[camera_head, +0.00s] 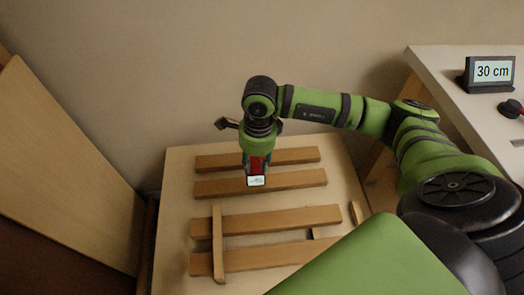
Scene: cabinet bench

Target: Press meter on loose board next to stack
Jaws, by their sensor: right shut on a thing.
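My right gripper (256,160) is shut on a red meter (256,168) with a small pale screen, pointing down. The meter is over the second wooden board from the back (300,180); I cannot tell whether it touches. Another board (300,156) lies behind it, partly hidden by the gripper. In front are two more boards (300,218) (260,259), with a thin strip (217,240) lying across their left ends. Which boards form the stack is not clear. My left gripper is not in view.
The boards lie on a pale table (175,225). A small wood piece (355,213) lies at its right. A white bench at right (450,85) bears a display reading "30 cm" (490,72) and a red and black object (511,108). Large wooden panels (60,160) stand at left.

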